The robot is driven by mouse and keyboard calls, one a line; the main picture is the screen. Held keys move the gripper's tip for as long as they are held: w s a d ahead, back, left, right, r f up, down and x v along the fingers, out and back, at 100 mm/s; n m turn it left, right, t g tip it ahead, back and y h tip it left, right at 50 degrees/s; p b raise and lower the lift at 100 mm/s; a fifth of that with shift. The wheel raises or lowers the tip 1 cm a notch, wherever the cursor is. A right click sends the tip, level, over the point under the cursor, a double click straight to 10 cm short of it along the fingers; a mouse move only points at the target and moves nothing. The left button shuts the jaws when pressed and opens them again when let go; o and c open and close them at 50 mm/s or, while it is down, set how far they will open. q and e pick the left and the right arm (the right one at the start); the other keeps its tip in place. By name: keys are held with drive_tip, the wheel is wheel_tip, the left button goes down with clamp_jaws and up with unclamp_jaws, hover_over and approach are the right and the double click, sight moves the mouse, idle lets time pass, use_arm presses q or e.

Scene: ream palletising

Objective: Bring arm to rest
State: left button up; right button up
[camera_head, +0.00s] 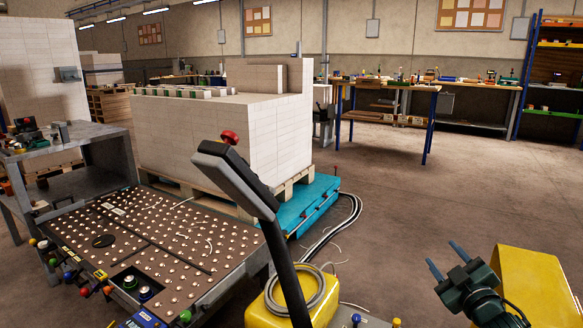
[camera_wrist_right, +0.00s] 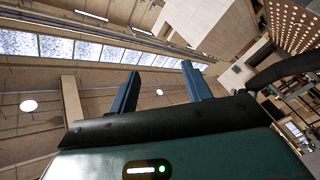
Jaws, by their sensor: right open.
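My right gripper (camera_head: 447,262) is at the lower right of the head view, above the floor, beside a yellow surface. Its two blue fingers are apart with nothing between them. In the right wrist view the fingers (camera_wrist_right: 160,88) also stand apart and empty, with the ceiling and wall behind them. My left gripper does not show in the head view. A pallet stack of white reams (camera_head: 215,135) stands at the centre left on a wooden pallet (camera_head: 287,188), well away from the right gripper.
A ball-studded table (camera_head: 150,245) with coloured knobs lies at the lower left. A dark post with a red button (camera_head: 229,137) rises in front of the stack. A grey bench (camera_head: 85,140) stands at left. Workbenches (camera_head: 390,87) line the back. Floor (camera_head: 400,200) is open at centre right.

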drive_tip(key=s+a+f+m+g+y, duration=0.15)
drive_tip(key=s+a+f, duration=0.25)
drive_tip(key=s+a, duration=0.65)
drive_tip(key=s+a+f+g+y, duration=0.1)
drive_tip(key=s+a+f+y, duration=0.3)
drive_tip(key=s+a, duration=0.7)
drive_tip(key=s+a+r+m+t+y+b, duration=0.1)
drive_tip(key=s+a+m+t+y+b, duration=0.2)
drive_tip(key=s+b, duration=0.55)
use_arm(q)
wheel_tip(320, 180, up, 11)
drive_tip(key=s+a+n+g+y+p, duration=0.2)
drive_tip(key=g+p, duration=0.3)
drive_tip(key=p, duration=3.2)
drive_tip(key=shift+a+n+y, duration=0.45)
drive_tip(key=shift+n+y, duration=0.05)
use_arm(e)
drive_tip(key=d+r+m+g+h, duration=0.1)
drive_tip(key=d+r+g+h, duration=0.1)
drive_tip(key=r, duration=0.4)
drive_tip(key=d+r+m+g+h, duration=0.1)
drive_tip(key=d+r+g+h, duration=0.1)
drive_tip(key=r+g+h, duration=0.2)
wheel_tip(320, 180, up, 2)
drive_tip(key=shift+s+d+r+g, duration=0.15)
drive_tip(key=shift+s+g, duration=0.2)
drive_tip(key=shift+g, duration=0.9)
